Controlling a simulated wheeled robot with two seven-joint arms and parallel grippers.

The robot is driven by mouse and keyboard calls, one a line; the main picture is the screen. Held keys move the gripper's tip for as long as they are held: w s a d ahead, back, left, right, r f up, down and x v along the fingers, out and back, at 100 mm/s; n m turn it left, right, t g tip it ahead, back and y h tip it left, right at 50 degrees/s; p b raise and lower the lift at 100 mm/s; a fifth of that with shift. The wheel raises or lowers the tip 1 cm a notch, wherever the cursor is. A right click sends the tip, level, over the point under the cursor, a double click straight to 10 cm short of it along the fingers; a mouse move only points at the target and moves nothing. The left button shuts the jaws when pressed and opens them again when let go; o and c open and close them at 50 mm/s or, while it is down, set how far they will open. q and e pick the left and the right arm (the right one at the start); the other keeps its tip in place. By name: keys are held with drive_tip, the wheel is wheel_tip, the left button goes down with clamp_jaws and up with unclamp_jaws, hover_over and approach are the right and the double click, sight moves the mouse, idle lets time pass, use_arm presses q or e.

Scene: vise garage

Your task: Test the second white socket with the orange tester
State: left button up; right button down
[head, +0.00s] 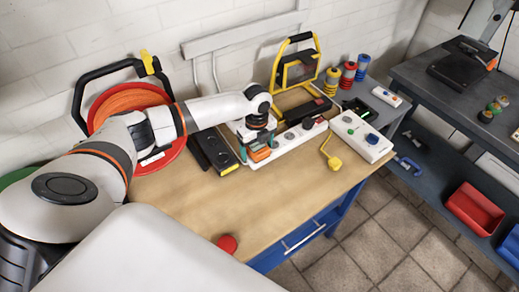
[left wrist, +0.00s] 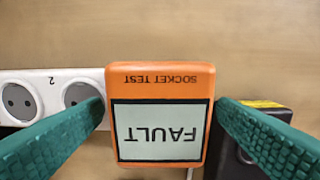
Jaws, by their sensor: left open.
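The orange tester (left wrist: 160,77) faces the left wrist camera, and its screen reads FAULT, upside down in the picture. In the head view the tester (head: 261,154) is at the near left end of the white socket strip (head: 282,146). The strip also shows in the left wrist view (left wrist: 52,108), with two round grey sockets left of the tester and a 2 marked between them. My left gripper (head: 257,142) is open, with green fingers on either side of the tester. The strip behind the tester is hidden, so I cannot tell how it is seated. My right gripper is not in view.
A black device (head: 217,150) lies just left of the strip. A red cable reel (head: 128,108) and yellow work lamp (head: 296,70) stand behind. The table front is mostly clear, with a red button (head: 227,243).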

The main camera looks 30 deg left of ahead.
sight(259, 147)
use_arm(q)
drive_tip(key=shift+p, duration=0.3)
drive_tip(key=c, duration=1.6)
drive_tip(key=shift+r+p, duration=3.05)
drive_tip(key=shift+p, duration=0.1)
drive_tip(key=shift+d, duration=0.1)
drive_tip(key=shift+s+d+n+b, duration=0.1)
drive_tip(key=shift+d+n+b, duration=0.2)
drive_tip(key=shift+b, duration=0.05)
drive_tip(key=s+d+r+n+b, duration=0.1)
drive_tip(key=s+d+n+b, duration=0.2)
drive_tip(key=n, duration=0.4)
drive_tip(key=s+d+r+n+b, duration=0.2)
drive_tip(key=s+d+n+b, duration=0.2)
drive_tip(key=s+d+n, duration=0.1)
drive_tip(key=s+d+r+n+b, duration=0.2)
drive_tip(key=s+d+n+b, duration=0.2)
drive_tip(key=n, duration=0.5)
drive_tip(key=shift+s+d+r+n, duration=0.1)
drive_tip(key=shift+s+d+n, duration=0.1)
drive_tip(key=shift+s, duration=0.5)
drive_tip(key=shift+s+d+r+n, duration=0.1)
drive_tip(key=shift+s+n, duration=0.1)
drive_tip(key=shift+s, duration=0.45)
